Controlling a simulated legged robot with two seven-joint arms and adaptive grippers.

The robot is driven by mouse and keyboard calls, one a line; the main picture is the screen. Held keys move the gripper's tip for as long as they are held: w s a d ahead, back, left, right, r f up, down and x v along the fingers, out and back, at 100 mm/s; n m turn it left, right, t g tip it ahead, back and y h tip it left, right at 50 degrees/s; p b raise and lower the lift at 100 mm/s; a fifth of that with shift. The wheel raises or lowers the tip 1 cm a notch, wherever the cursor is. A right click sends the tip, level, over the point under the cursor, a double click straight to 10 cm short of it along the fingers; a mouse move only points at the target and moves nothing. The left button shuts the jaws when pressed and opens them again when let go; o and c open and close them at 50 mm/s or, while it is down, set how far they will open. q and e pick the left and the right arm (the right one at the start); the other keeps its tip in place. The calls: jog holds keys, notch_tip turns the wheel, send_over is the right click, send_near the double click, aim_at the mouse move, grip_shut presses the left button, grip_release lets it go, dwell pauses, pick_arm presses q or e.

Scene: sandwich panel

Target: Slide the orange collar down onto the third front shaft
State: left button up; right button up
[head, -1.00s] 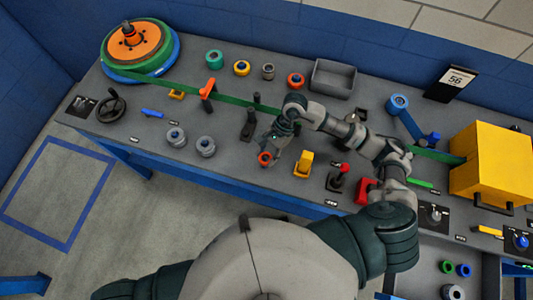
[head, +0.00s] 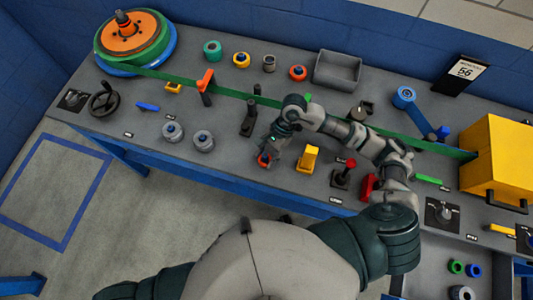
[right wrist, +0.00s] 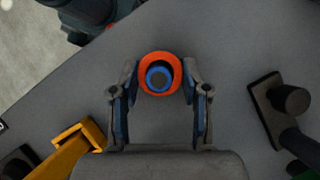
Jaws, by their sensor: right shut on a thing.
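The orange collar (head: 263,161) is in my right gripper (head: 269,155) in the head view, over the front part of the grey bench. In the right wrist view the collar (right wrist: 146,61) is a ring between the two fingers of the right gripper (right wrist: 160,88). Through its hole I see the blue, dark-centred top of the third front shaft (right wrist: 159,78), roughly centred. I cannot tell how far down the collar sits. Two other front shafts, one with a blue top (head: 172,132) and one beside it (head: 203,141), stand to the left. My left gripper is not in view.
A yellow block (head: 308,158) stands just right of the collar, with a red-knobbed lever (head: 343,173) beyond it. A dark post (head: 249,118) stands behind. A green belt (head: 225,90) crosses the bench behind the arm.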

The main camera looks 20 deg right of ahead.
jog(key=o, duration=1.3)
jog(key=shift+r+p, duration=2.35)
jog(key=shift+r, duration=2.8)
